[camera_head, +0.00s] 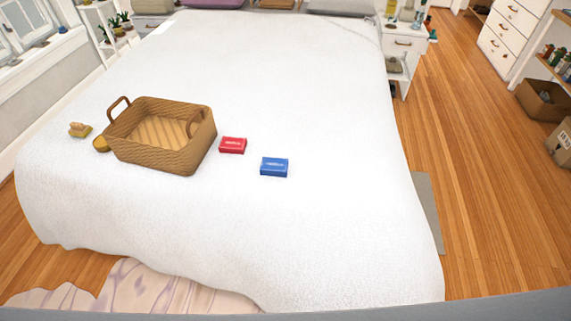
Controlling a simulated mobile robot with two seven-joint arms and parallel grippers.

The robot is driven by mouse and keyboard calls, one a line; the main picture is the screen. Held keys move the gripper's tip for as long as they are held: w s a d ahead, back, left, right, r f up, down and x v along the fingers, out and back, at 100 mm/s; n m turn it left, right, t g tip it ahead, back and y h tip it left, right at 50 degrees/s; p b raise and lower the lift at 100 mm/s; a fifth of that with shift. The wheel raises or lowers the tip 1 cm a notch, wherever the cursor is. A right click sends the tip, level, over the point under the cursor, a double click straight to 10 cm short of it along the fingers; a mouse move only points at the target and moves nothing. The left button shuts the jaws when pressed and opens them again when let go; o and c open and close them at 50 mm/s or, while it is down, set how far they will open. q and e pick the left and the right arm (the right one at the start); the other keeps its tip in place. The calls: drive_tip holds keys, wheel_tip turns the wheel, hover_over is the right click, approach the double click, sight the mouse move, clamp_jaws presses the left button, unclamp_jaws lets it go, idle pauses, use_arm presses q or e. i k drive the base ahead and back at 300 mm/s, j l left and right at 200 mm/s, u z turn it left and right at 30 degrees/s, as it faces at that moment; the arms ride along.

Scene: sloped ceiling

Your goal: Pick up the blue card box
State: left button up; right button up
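The blue card box (274,167) lies flat on the white bed (330,235), right of the wicker basket and a little nearer to me than the red card box (233,145). It is fully visible, with nothing touching it. Neither of my grippers shows in the head view, so their position and state are hidden.
An empty-looking wicker basket (163,155) with two handles stands left of the boxes. Small yellow-brown items (80,130) lie left of it. The bed around the blue box is clear. Wooden floor (480,190) is open on the right. A nightstand (402,55) stands behind.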

sight(273, 167)
drive_tip(key=i+l+u, duration=0.1)
drive_tip(key=l, duration=0.75)
drive_tip(key=l+u, duration=0.15)
drive_tip(key=l, duration=0.65)
